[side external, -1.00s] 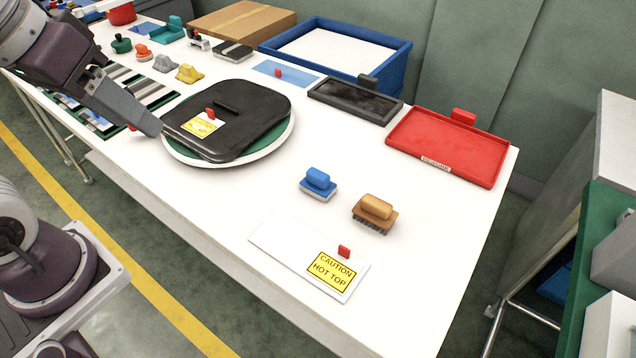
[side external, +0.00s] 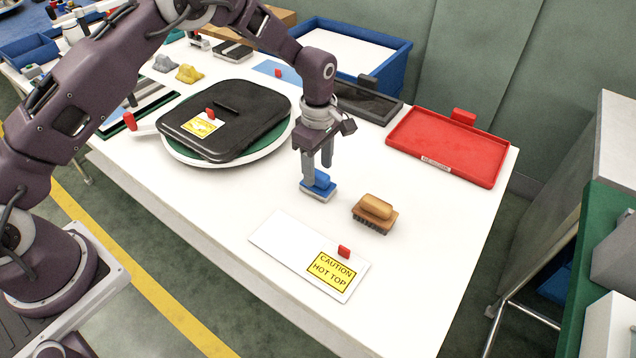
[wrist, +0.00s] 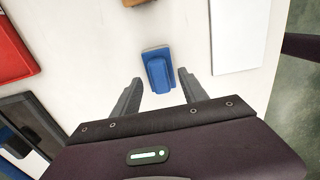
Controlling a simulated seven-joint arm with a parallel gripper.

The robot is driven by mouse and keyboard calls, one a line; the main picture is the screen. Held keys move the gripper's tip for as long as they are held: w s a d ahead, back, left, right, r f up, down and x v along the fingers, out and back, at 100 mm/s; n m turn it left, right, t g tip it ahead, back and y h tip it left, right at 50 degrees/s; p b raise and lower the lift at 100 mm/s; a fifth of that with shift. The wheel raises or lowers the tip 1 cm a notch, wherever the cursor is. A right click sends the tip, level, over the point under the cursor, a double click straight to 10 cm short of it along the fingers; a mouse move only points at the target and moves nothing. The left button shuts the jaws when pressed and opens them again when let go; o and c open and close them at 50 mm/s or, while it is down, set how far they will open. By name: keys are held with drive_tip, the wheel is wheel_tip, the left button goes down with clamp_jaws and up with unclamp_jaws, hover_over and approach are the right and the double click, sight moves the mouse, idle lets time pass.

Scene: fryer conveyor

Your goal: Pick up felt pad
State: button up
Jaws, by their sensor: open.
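The felt pad (side external: 318,193), which I take to be the block with a blue handle on a pale base, lies on the white table. My gripper (side external: 317,172) is above it, pointing down, with its fingers apart and nothing held. One finger hides part of the handle in the side view. In the wrist view, the felt pad (wrist: 158,70) shows ahead of the gap between the open fingertips of my gripper (wrist: 160,79). I cannot tell whether a finger touches it.
A wooden-handled brush (side external: 375,210) lies close to the right of the pad. A white plate with a hot-top caution label (side external: 285,245) lies in front. A black lidded pan (side external: 250,105) is at left, a red tray (side external: 455,160) at right, a dark tray (side external: 385,105) behind.

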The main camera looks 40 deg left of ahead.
sight(318, 173)
wheel_tip(318, 173, down, 3)
drive_tip(key=shift+r, duration=0.15)
drive_tip(key=c, duration=1.1)
drive_tip(key=shift+o, duration=0.2)
wheel_tip(318, 173, up, 10)
drive_tip(key=shift+r, duration=0.1)
